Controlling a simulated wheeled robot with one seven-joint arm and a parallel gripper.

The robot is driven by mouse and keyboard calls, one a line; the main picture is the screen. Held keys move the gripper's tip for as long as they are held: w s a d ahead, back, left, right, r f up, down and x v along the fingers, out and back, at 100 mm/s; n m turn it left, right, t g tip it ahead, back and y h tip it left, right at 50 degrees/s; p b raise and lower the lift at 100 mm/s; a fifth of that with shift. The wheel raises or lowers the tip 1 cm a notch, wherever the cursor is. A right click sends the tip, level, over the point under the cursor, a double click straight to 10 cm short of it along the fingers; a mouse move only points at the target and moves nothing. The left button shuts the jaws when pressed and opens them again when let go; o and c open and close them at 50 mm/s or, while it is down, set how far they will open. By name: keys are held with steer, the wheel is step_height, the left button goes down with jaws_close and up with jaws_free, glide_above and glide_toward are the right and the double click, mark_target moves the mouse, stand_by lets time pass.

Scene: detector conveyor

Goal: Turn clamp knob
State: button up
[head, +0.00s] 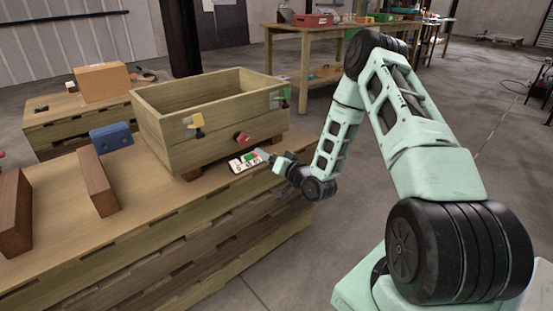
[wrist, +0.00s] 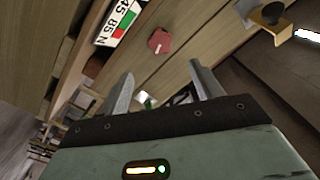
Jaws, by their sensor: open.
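A red lobed knob (head: 243,138) sits on the front wall of a wooden crate (head: 165,137), near its lower right. It also shows in the wrist view, where the knob (wrist: 160,41) lies ahead of my fingers with a clear gap. My gripper (head: 272,163) is in front of the crate, below and right of the knob. In the wrist view my gripper (wrist: 161,82) has its two fingers spread with nothing held between them. A yellow clamp piece with a dark part (head: 195,122) is on the crate's front wall, and a green one (head: 281,97) is at its right end.
A white card with numbers and red and green patches (head: 245,162) lies below the knob, close to my gripper. A blue block (head: 111,138) and brown blocks (head: 97,181) stand on the wooden bench (head: 150,235) at left. Open floor lies right of the bench.

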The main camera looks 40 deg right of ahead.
steer(key=shift+s, duration=1.65)
